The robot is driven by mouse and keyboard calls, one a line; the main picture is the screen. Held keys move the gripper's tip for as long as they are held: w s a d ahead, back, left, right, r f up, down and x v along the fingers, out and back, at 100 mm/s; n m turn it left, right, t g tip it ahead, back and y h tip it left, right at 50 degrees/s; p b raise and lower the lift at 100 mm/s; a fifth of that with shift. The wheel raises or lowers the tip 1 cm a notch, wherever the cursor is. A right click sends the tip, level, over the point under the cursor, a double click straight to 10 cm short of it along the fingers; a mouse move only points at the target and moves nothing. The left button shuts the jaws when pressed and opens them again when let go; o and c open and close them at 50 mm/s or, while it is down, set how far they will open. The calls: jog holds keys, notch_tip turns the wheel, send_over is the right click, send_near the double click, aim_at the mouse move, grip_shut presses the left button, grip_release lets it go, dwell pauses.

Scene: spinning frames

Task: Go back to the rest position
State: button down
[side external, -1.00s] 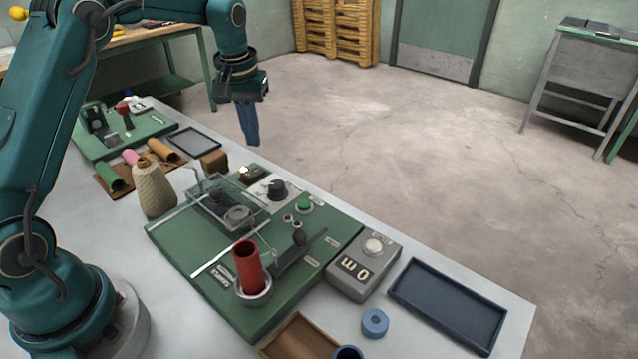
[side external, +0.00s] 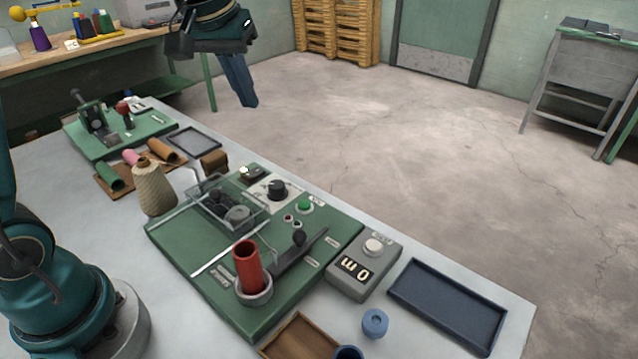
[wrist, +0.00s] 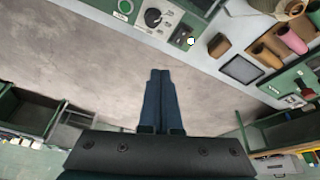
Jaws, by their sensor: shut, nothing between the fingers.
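My gripper (side external: 240,82) is high at the top of the side external view, above the floor beyond the far edge of the table. Its blue fingers are shut together with nothing between them. In the wrist view the closed fingers (wrist: 160,90) point over bare floor.
The white table (side external: 480,320) holds a green machine board (side external: 210,285) with a red tube (side external: 247,266), a thread cone (side external: 153,188), a counter box (side external: 364,264) and a blue tray (side external: 445,308). A workbench (side external: 110,42) stands behind.

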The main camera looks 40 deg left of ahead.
jog(key=s+d+r+m+t, duration=0.2)
jog(key=s+d, duration=0.3)
jog(key=s, duration=0.4)
jog(key=s+d+f+m+h, duration=0.1)
jog(key=s+f+m, duration=0.1)
jog(key=s+f, duration=0.5)
jog(key=shift+s+d, duration=0.4)
jog(key=shift+s, duration=0.35)
